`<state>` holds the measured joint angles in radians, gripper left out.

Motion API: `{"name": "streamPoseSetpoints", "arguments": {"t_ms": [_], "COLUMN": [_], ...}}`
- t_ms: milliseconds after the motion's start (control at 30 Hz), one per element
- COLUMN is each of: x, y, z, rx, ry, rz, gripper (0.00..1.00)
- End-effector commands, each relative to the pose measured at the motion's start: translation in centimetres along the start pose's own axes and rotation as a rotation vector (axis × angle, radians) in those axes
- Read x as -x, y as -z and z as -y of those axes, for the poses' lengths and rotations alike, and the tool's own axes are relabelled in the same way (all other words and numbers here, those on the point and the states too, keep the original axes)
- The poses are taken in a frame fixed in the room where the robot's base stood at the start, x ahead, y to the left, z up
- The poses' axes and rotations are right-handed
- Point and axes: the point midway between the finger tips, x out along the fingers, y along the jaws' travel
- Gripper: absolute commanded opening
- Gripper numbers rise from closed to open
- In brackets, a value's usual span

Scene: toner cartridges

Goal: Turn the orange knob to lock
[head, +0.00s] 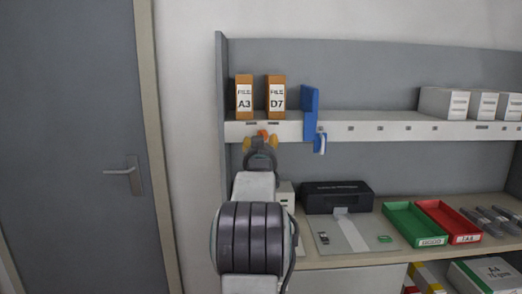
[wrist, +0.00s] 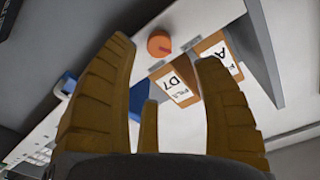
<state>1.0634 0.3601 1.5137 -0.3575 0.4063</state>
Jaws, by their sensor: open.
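The orange knob (wrist: 159,44) shows in the wrist view as a short round piece on the pale shelf front, with a small red mark on its side. It lies between the two fingertips in that picture, with a visible gap on each side. In the head view the knob (head: 263,133) is a small orange spot under the labelled files, partly covered by my gripper. My gripper (wrist: 164,50) is open and empty, its yellow-brown fingers pointing at the knob. In the head view my gripper (head: 261,143) is just in front of the shelf edge. How far the fingertips are from the knob I cannot tell.
Files A3 (head: 244,97) and D7 (head: 276,97) stand on the shelf (head: 400,128) above the knob. A blue holder (head: 310,110) is right of them. Below are a black box (head: 336,196), a green tray (head: 414,222) and a red tray (head: 448,221). A door (head: 70,150) is left.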

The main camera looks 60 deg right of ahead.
Motion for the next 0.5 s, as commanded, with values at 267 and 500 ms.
{"name": "streamPoseSetpoints", "arguments": {"t_ms": [267, 500], "x": [1.8, 2.1], "y": [0.0, 0.0], "z": [0.0, 0.0], "rx": [0.0, 0.0], "ry": [0.0, 0.0], "rz": [0.001, 0.0], "gripper": [0.61, 0.61]}}
